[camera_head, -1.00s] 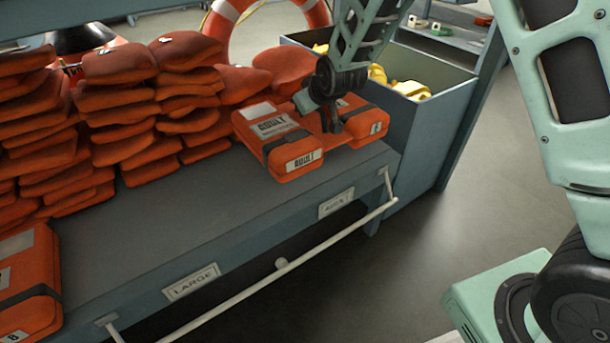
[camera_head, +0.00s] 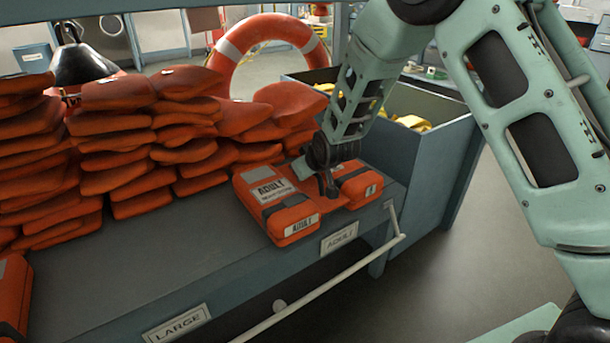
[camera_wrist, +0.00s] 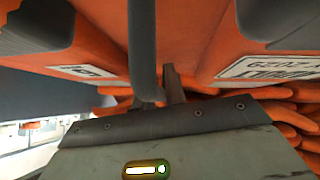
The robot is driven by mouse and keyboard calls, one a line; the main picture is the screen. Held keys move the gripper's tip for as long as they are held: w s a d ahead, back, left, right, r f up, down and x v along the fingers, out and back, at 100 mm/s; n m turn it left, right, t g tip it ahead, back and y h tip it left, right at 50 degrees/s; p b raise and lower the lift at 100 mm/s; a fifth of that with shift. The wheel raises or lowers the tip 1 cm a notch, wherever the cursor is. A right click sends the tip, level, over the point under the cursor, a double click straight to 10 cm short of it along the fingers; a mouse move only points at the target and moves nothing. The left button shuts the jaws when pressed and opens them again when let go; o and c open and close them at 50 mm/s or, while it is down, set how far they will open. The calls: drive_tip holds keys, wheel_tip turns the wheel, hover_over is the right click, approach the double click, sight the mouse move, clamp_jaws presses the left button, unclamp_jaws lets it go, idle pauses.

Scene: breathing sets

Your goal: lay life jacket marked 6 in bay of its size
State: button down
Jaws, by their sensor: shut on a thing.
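An orange life jacket (camera_head: 263,181) with ADULT labels is at the right end of the grey shelf (camera_head: 150,270), above the front plate marked ADULT (camera_head: 340,238). A small tag on its right half seems to carry a 6, too small to be sure. The jacket is level, on the shelf or just above it; I cannot tell which. My gripper (camera_head: 329,187) is shut on its middle strip, between the two padded halves. In the wrist view, the fingers (camera_wrist: 160,88) sit between the jacket's orange halves (camera_wrist: 95,45). The pinched part is mostly hidden.
Stacked orange jackets (camera_head: 120,140) fill the shelf's back left. Another jacket (camera_head: 14,295) lies at the left edge, near the LARGE plate (camera_head: 178,322). A white rail (camera_head: 325,290) runs along the front. A blue-grey bin (camera_head: 430,165) with yellow items and a lifebuoy (camera_head: 228,75) stand behind.

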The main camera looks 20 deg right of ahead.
drive_tip(key=shift+r, duration=0.1)
drive_tip(key=c, duration=1.5)
unclamp_jaws()
drive_tip(key=shift+f, duration=0.2)
drive_tip(key=shift+o, duration=0.2)
drive_tip(key=shift+s+r+p, duration=0.25)
drive_tip(key=shift+r+p, duration=0.05)
drive_tip(key=shift+r, duration=0.15)
drive_tip(key=p+v, duration=0.4)
drive_tip(key=v, duration=0.7)
drive_tip(key=s+a+r+n+g+y, duration=0.1)
drive_tip(key=s+a+r+g, duration=0.2)
drive_tip(key=s, duration=0.6)
drive_tip(key=s+a+r+g+y, duration=0.1)
drive_tip(key=s+a+g, duration=0.1)
drive_tip(key=s+a, duration=0.55)
drive_tip(key=s+d+r+n+g+h, duration=0.1)
drive_tip(key=s+g, duration=0.1)
drive_tip(key=s, duration=0.7)
drive_tip(key=s+d+r+n+g+h, duration=0.1)
drive_tip(key=s+d+g, duration=0.1)
drive_tip(key=s, duration=0.6)
drive_tip(key=shift+s+r+h, duration=0.2)
drive_tip(key=shift+s+h, duration=0.1)
drive_tip(key=shift+s, duration=0.05)
